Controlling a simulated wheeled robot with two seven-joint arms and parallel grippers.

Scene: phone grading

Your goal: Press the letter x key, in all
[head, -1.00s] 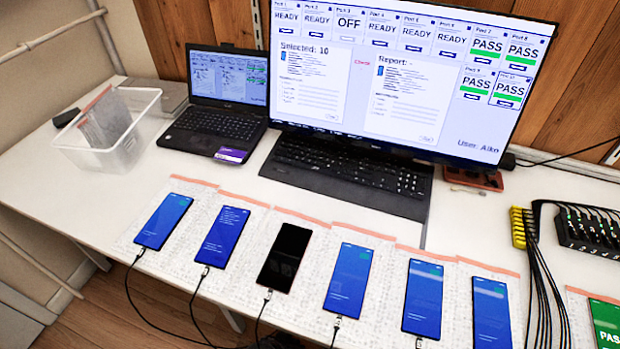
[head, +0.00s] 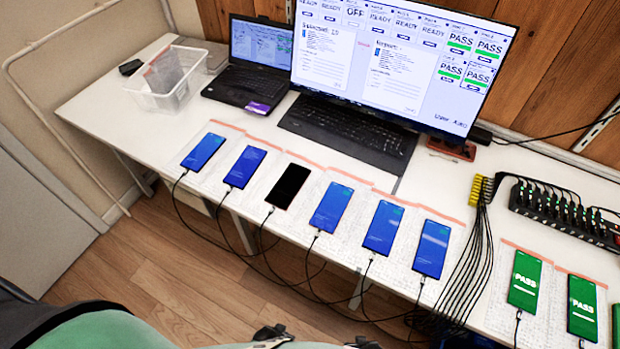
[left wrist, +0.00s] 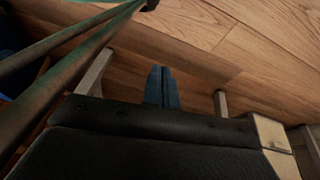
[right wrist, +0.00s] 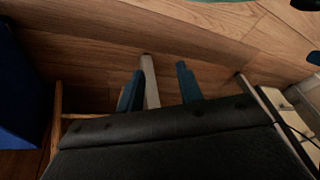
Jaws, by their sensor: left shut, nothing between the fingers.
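A black desktop keyboard (head: 345,135) lies on the white table in front of the large monitor (head: 400,62); its letters are too small to read, so I cannot pick out the x key. A laptop (head: 250,88) with its own keyboard stands open to the left. My left gripper (left wrist: 162,72) shows in the left wrist view with its blue fingers together, over the wooden floor, holding nothing. My right gripper (right wrist: 157,80) shows in the right wrist view with its fingers apart and nothing clearly between them. Both are away from the keyboards.
Several cabled phones lie in a row along the table's front, including a dark-screened one (head: 288,186) and a green PASS one (head: 525,280). A clear bin (head: 168,92) stands at the back left. A cable hub (head: 565,215) and yellow connectors (head: 481,190) are at the right.

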